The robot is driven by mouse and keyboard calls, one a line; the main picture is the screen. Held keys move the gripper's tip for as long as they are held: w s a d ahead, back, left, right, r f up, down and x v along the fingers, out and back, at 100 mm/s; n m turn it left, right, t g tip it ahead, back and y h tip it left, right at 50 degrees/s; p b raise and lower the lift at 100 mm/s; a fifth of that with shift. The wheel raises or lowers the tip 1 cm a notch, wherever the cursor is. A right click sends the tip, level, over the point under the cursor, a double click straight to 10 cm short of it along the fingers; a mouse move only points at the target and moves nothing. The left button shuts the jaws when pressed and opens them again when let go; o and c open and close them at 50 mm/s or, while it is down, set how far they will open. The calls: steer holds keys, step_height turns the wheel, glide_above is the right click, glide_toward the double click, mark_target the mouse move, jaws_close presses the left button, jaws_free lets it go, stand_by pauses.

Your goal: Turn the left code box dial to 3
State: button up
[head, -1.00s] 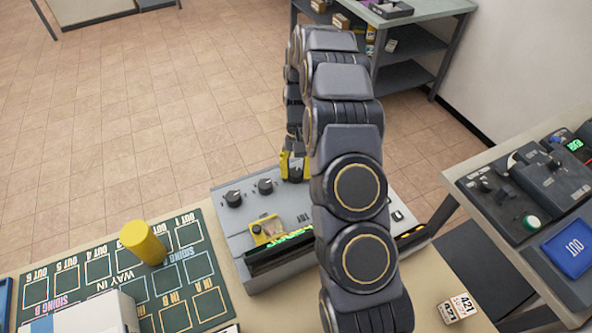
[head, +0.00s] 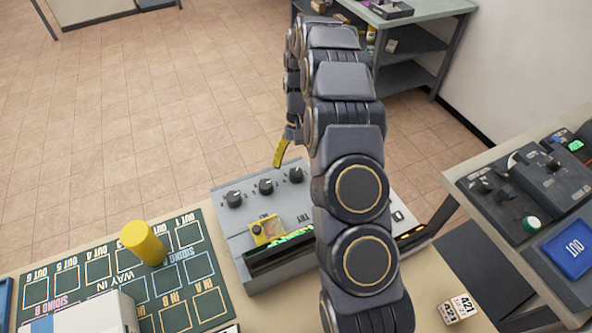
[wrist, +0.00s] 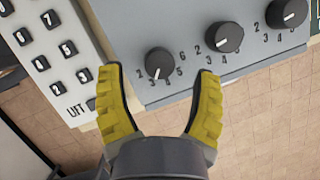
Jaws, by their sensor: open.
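The grey code box (head: 228,220) has three black dials along its far edge in the head view: one at the left (head: 233,198), one in the middle (head: 265,186) and one at the right (head: 296,174). The wrist view shows them reversed. There the leftmost dial (wrist: 160,62) has its white line pointing down, near the 3. The middle dial (wrist: 225,37) points down and left, between 2 and 3. My gripper (head: 282,152) is open and empty. In the wrist view its yellow fingertips (wrist: 159,70) are wide apart around the leftmost dial's sides, apparently clear of it.
A white keypad (wrist: 55,50) adjoins the dials in the wrist view. A yellow cylinder (head: 143,242) stands on the dark green board (head: 190,233). A side bench at the right holds dark devices and a blue tray (head: 568,248). My arm hides the box's right part.

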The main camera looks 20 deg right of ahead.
steer(key=v, duration=0.9)
steer(key=shift+r, duration=0.15)
steer(key=shift+w, duration=0.1)
steer(key=s+a+r+n+h, duration=0.1)
steer(key=s+a+r+n, duration=0.3)
steer(key=s+a+r, duration=0.8)
steer(key=s+f+n+t+h, duration=0.1)
steer(key=s+f+t, duration=0.1)
steer(key=s, duration=1.7)
steer(key=shift+s+a+f+n, duration=0.25)
steer(key=shift+s+f+n, duration=0.1)
steer(key=shift+f, duration=0.15)
